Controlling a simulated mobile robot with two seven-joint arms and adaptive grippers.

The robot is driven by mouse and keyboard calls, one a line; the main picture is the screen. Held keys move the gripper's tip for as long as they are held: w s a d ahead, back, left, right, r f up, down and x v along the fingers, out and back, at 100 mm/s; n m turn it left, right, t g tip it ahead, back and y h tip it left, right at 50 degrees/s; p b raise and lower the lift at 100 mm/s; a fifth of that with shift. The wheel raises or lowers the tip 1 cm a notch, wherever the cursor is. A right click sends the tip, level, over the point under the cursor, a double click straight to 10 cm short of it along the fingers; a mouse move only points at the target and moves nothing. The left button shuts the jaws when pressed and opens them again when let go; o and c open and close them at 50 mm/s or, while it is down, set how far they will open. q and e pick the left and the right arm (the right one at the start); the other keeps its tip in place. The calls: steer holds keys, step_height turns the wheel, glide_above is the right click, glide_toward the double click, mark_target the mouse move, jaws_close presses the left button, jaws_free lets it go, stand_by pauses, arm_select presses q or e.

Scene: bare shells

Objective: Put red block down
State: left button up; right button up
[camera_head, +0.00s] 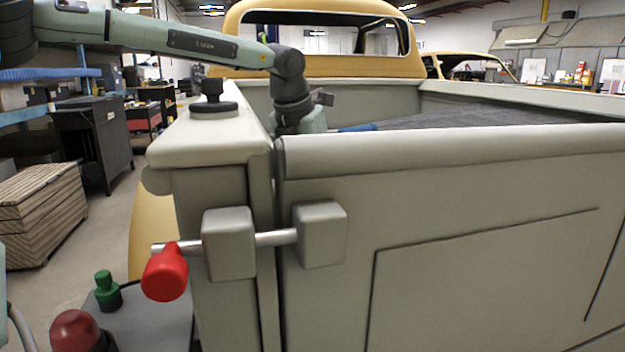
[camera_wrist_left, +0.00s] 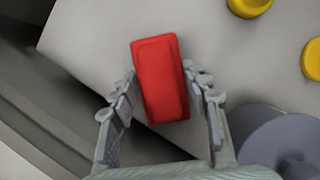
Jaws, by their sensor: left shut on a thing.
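The red block (camera_wrist_left: 160,80) shows in the left wrist view between the two fingers of my left gripper (camera_wrist_left: 161,72). The gripper is shut on it, and the block lies slightly tilted in the picture over a pale grey surface (camera_wrist_left: 85,40). I cannot tell whether the block touches that surface. In the head view my left arm reaches in from the left, and the left gripper (camera_head: 300,122) points down behind the top edge of the tailgate (camera_head: 460,148). The fingertips and the block are hidden there. My right gripper is not in view.
A latch with a red knob (camera_head: 165,272) sits on the tailgate's left side. A black knob (camera_head: 213,98) stands on the side wall. Yellow round things (camera_wrist_left: 249,5) and a grey disc (camera_wrist_left: 270,135) lie near the block. The truck bed (camera_head: 480,115) has dark lining.

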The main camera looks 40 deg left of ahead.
arm_select(q)
steer(key=shift+f, duration=0.1)
steer(key=o, duration=1.3)
steer(key=shift+r, duration=0.4)
steer(key=v, duration=1.1)
steer(key=shift+s+r, duration=0.15)
steer(key=shift+r, duration=0.1)
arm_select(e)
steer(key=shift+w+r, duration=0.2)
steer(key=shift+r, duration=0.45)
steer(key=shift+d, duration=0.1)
